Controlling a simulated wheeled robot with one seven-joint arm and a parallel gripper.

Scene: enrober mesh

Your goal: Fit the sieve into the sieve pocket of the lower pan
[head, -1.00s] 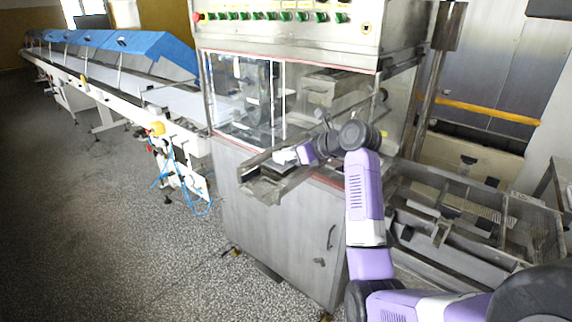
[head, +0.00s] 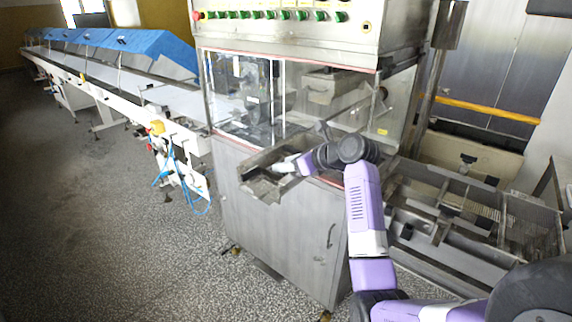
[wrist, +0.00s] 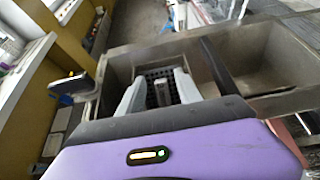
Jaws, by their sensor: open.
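The lower pan (head: 275,197) is a grey steel tray that sticks out from the front of the machine. In the wrist view the pan (wrist: 262,100) shows two compartments with a dark divider between them. A black mesh, which looks like the sieve (wrist: 160,72), lies low in the left compartment. Whether it sits flat in the pocket cannot be told. My gripper (wrist: 158,90) is open, its two grey fingers apart over that compartment with the mesh showing between them. In the head view my gripper (head: 279,168) reaches down into the pan, and the sieve is not clear there.
The machine cabinet (head: 270,240) stands under the pan. A glazed housing (head: 245,95) is behind it. A framed steel unit (head: 450,215) is at the right, near my arm. A long conveyor with blue covers (head: 125,42) runs at the left. The floor (head: 110,230) in front is clear.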

